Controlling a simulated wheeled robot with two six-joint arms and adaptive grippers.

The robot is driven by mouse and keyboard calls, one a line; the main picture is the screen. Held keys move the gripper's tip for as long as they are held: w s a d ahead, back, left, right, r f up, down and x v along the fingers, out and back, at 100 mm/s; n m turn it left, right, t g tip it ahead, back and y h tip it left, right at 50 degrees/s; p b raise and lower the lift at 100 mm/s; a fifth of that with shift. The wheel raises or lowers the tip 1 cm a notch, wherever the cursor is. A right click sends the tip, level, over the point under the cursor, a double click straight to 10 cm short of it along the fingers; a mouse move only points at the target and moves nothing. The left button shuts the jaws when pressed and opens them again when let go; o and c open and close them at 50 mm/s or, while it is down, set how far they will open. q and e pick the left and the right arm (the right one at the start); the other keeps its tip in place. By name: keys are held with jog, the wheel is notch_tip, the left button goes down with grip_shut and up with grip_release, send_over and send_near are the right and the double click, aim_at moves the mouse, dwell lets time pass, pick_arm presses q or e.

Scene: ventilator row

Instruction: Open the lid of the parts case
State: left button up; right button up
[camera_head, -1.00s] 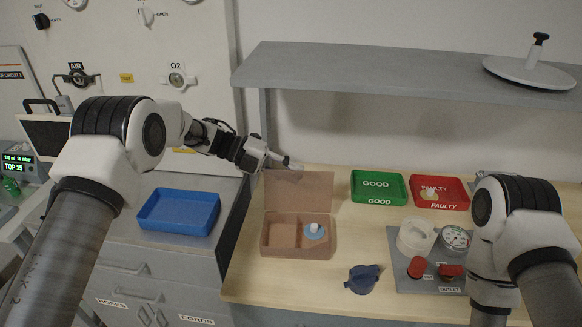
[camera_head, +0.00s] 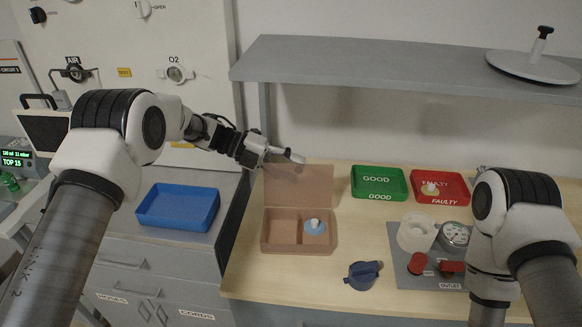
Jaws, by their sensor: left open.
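The brown parts case (camera_head: 268,246) sits on the wooden bench with its lid (camera_head: 305,186) standing up at the back edge.
A green GOOD tray (camera_head: 379,195) and a red FAULTY tray (camera_head: 455,201) stand right of the case. A dark blue part (camera_head: 364,275) lies in front. A grey plate (camera_head: 408,278) carries several fittings. A blue tray (camera_head: 145,219) is at the left. A grey shelf (camera_head: 400,70) overhangs the back.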

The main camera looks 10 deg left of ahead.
pick_arm(q)
jog(key=v, duration=1.2)
